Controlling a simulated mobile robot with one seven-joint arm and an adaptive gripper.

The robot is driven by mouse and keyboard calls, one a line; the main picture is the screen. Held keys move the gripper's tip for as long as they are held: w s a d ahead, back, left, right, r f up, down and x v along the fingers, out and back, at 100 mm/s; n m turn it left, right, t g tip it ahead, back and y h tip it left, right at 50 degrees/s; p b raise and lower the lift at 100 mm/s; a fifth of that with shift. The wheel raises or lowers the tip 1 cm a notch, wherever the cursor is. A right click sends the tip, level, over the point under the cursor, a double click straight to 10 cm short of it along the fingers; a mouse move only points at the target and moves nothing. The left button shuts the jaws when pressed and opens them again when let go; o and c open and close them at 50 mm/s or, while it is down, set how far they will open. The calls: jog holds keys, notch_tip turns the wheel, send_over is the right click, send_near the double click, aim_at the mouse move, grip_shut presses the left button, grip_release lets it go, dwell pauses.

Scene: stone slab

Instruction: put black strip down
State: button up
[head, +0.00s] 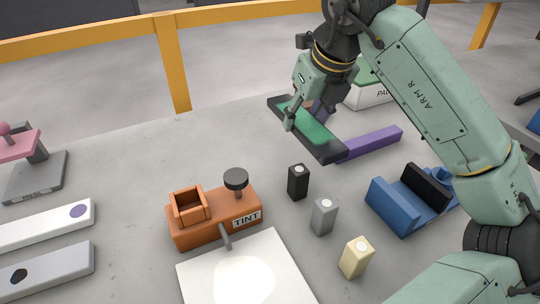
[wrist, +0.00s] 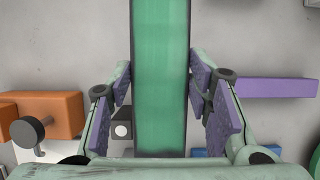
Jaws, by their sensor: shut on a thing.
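The black strip (head: 330,152) is long and flat, with dark edges and a green upper face. It also shows in the wrist view, running up the middle of the picture (wrist: 160,80). My gripper (head: 303,115) is shut on it near its middle, with a finger on each long side. In the wrist view my gripper's purple-padded fingers (wrist: 160,100) flank the strip. The strip appears held above the slab, near the purple bar (head: 371,143); its exact height cannot be told. The strip hides part of what lies beneath.
On the grey slab (head: 120,165) stand an orange TINT stand (head: 212,222), small black (head: 298,182), grey (head: 323,217) and cream (head: 356,258) blocks, and a blue holder (head: 402,208) with a black piece. A green-and-white box (head: 370,95) is behind.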

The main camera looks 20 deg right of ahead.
aim_at(314, 131)
notch_tip(314, 131, down, 4)
jog(key=shift+s+f+p, duration=0.15)
jog(key=shift+f+p, duration=0.05)
jog(key=shift+p, duration=0.15)
jog(key=shift+f, duration=2.4)
jog(key=o, duration=1.6)
jog(key=shift+c, duration=0.2)
jog(key=shift+r, duration=0.1)
jog(key=b+v, duration=0.1)
jog(key=v, duration=1.1)
jog(key=shift+b, duration=0.3)
